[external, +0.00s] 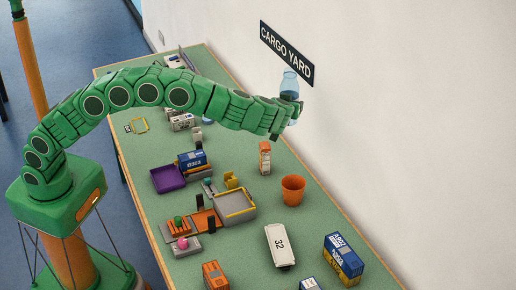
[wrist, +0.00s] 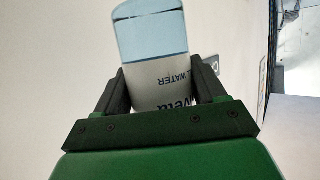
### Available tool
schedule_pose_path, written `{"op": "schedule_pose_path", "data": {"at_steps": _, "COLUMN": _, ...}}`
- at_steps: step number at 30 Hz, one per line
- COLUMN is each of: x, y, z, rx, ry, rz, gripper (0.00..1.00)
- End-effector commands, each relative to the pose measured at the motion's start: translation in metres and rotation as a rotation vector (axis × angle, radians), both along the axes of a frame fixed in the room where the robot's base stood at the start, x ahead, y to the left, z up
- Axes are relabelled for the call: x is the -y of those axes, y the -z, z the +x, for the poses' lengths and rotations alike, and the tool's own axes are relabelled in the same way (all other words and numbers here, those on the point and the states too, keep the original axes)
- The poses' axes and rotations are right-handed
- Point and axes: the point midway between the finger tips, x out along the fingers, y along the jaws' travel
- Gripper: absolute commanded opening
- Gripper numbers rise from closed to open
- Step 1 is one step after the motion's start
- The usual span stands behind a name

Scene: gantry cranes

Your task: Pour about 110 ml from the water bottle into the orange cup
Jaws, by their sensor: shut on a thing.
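My gripper (wrist: 160,98) is shut on the water bottle (wrist: 150,40), a clear bluish bottle with a white label that reads "WATER" upside down in the wrist view. In the external view the bottle (external: 289,84) is held high above the table, near the wall sign. My gripper (external: 290,110) is up and left of the orange cup in that picture. The orange cup (external: 292,190) stands upright on the green table, apart from the gripper and bottle. What is inside the cup cannot be told.
An orange-and-white carton (external: 264,158) stands close behind the cup. A purple tray (external: 168,179) and a grey tray (external: 236,206) lie left. The wall borders the table's right side.

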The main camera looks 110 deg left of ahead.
Motion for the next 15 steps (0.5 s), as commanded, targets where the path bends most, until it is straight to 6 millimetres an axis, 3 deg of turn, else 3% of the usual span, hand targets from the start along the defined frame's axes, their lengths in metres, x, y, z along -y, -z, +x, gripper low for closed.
{"op": "schedule_pose_path", "data": {"at_steps": 15, "x": 0.059, "y": 0.016, "z": 0.077, "rx": -0.002, "ry": 0.054, "rz": 0.002, "gripper": 0.31}}
